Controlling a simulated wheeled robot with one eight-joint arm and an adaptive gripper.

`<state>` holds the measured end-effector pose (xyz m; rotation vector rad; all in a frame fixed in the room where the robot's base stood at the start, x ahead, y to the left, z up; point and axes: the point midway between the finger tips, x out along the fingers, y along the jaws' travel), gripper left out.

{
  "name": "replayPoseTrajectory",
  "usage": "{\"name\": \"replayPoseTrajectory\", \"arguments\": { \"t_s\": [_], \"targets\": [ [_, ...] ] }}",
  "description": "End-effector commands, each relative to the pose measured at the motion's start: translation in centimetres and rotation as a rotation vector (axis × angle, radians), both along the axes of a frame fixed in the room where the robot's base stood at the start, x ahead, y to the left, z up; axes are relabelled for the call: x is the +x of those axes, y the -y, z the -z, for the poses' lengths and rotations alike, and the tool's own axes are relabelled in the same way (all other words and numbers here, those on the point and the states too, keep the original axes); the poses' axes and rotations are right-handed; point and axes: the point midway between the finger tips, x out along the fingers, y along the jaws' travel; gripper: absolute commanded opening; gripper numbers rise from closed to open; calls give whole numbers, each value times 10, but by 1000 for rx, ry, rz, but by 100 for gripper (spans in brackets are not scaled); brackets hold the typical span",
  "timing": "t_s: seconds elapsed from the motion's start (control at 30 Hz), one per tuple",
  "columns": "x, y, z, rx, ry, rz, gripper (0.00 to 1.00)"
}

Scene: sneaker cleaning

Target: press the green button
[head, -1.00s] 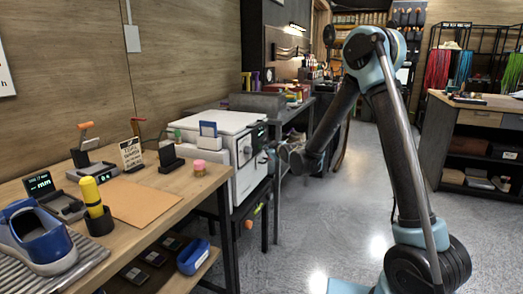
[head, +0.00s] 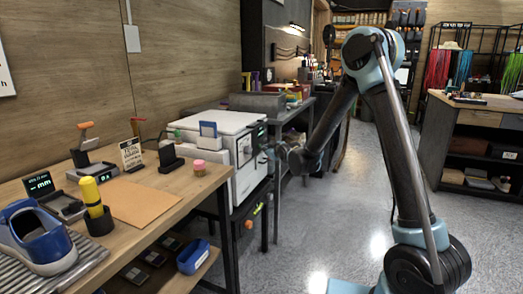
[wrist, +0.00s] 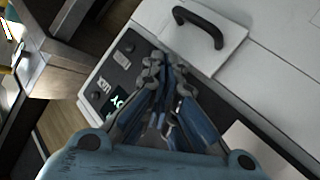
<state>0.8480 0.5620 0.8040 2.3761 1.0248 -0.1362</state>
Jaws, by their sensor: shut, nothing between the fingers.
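The white machine (head: 222,128) stands beside the wooden workbench, with a dark control panel on its front. In the wrist view this dark panel (wrist: 118,75) shows a small lit display (wrist: 119,101) and round dark knobs. I cannot make out a green button; my fingers cover part of the panel. My gripper (wrist: 164,62) is shut and empty, its fingertips over the panel's edge near the white top. Contact cannot be told. In the head view my gripper (head: 268,153) is just in front of the machine's panel side.
A black handle (wrist: 200,25) sticks up from the machine's top. The floor (head: 345,215) at centre is clear.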

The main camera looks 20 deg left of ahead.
Motion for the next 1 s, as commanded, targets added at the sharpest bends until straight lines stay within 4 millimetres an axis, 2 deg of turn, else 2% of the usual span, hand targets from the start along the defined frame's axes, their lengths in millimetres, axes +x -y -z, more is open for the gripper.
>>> {"name": "replayPoseTrajectory", "arguments": {
  "t_s": [0.73,1.0],
  "targets": [
    [0,-5,0,0,0,0,0],
    [0,3,0,0,0,0,0]
  ]
}}
